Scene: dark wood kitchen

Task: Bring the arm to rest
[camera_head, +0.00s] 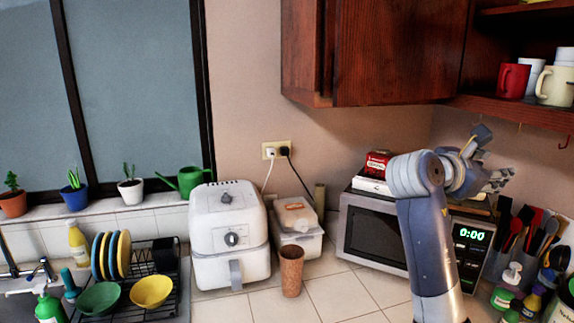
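My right arm rises from the bottom of the picture in front of the microwave (372,232). It bends at the elbow, and its forearm points away to the right. My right gripper (497,181) is above the right end of the microwave, below the wall cabinet. Its fingers are small and partly turned away, so I cannot tell whether they are open or shut. I see nothing clearly held in it. My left gripper is not in view.
An open shelf with a red mug (513,80) hangs above right. Utensils (530,228) and bottles (505,290) crowd the right corner. A white air fryer (229,235), a brown cup (291,270) and a dish rack (160,300) stand left. Some tiled counter is free before the microwave.

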